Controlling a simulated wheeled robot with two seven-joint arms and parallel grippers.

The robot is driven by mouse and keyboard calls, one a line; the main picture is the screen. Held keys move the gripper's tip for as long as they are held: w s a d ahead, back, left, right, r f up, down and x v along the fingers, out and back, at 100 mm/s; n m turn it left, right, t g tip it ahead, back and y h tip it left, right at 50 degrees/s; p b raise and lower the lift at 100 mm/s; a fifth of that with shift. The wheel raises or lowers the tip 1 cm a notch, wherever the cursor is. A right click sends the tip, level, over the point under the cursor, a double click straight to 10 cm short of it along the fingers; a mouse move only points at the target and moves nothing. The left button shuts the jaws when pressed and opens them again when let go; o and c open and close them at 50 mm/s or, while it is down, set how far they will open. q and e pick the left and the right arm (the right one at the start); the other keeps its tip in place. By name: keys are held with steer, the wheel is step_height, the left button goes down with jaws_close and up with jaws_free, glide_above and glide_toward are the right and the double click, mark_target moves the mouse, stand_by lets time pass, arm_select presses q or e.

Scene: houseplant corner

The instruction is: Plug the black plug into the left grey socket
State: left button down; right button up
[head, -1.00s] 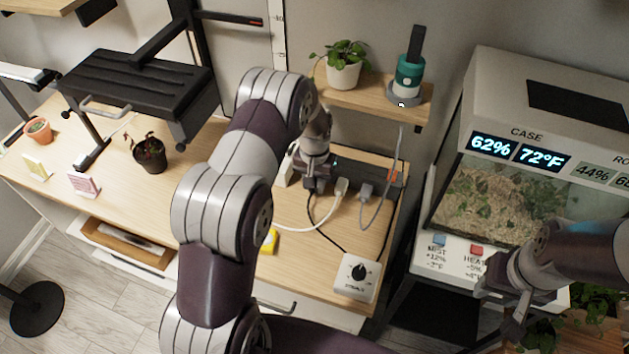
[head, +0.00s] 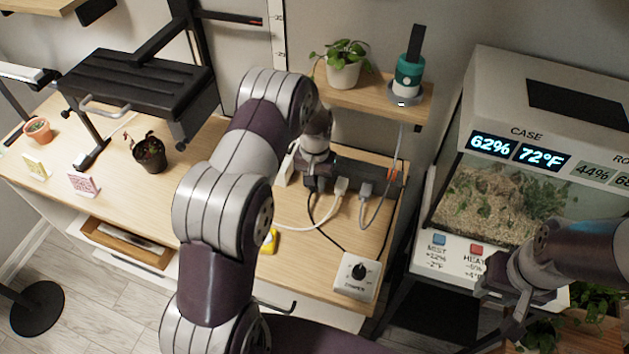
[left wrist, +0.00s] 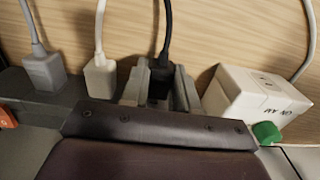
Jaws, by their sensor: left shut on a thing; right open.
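My left gripper (head: 318,175) is shut on the black plug (head: 313,185), at the left part of the dark power strip (head: 362,170). In the left wrist view its fingers (left wrist: 158,88) stand on both sides of the black plug (left wrist: 160,84), whose black cord leads away upward. The plug lines up with the white and grey plugs at the strip. The socket face at the black plug is hidden, so I cannot tell how deep it sits. My right gripper (head: 508,292) is open and empty, in front of the glass case.
A white plug (head: 341,185) and a grey plug (head: 364,189) sit in the strip close beside the black one. A white box (left wrist: 255,95) with a green knob stands on its other side. The dimmer box (head: 356,277) is at the table's front. A small shelf (head: 365,97) overhangs behind.

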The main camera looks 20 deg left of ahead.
arm_select(q)
steer(key=shift+w, duration=0.5)
steer(key=c, duration=0.8)
jaws_free()
step_height(320, 180, up, 13)
steer(key=shift+f+b, duration=0.15)
steer(key=shift+b, duration=0.7)
